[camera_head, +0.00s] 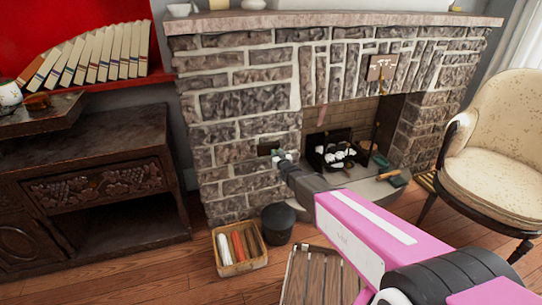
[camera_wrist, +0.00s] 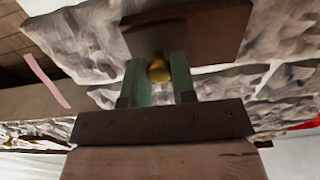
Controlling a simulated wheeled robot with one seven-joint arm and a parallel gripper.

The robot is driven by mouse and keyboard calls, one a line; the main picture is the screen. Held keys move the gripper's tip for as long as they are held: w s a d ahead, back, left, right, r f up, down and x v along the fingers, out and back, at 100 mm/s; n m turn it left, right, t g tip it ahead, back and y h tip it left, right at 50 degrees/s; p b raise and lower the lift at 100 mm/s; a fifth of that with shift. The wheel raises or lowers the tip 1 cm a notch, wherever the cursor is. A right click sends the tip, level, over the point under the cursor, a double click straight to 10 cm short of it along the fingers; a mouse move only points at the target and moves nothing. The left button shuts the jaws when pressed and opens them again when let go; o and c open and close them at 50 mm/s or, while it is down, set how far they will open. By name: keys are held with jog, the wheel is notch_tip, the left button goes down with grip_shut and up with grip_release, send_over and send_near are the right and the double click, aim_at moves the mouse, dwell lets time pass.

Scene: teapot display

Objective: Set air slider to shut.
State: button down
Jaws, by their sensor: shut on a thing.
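The air slider shows in the wrist view as a small round brass knob (camera_wrist: 159,70) against a dark brown plate (camera_wrist: 205,30) on the stone face. My gripper (camera_wrist: 158,72) has its two green fingers on either side of the knob, shut on it. In the head view, my gripper (camera_head: 281,156) reaches the left front of the stone fireplace (camera_head: 235,105), beside a small dark plate (camera_head: 267,147). The knob is hidden there by my gripper. Any slot or shut mark cannot be made out.
A grate of pale lumps (camera_head: 338,152) stands in the fireplace opening. A black bucket (camera_head: 278,224) and a box of rolls (camera_head: 240,267) stand below my arm. A chair (camera_head: 505,155) is at the right.

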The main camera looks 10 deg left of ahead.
jog(key=shift+w+d, duration=0.15)
jog(key=shift+d, duration=0.05)
jog(key=c, duration=1)
grip_release()
jog(key=shift+d, duration=0.1)
jog(key=shift+o, duration=0.2)
jog(key=v, duration=1)
jog(key=shift+s, duration=0.35)
jog(key=shift+d, duration=0.15)
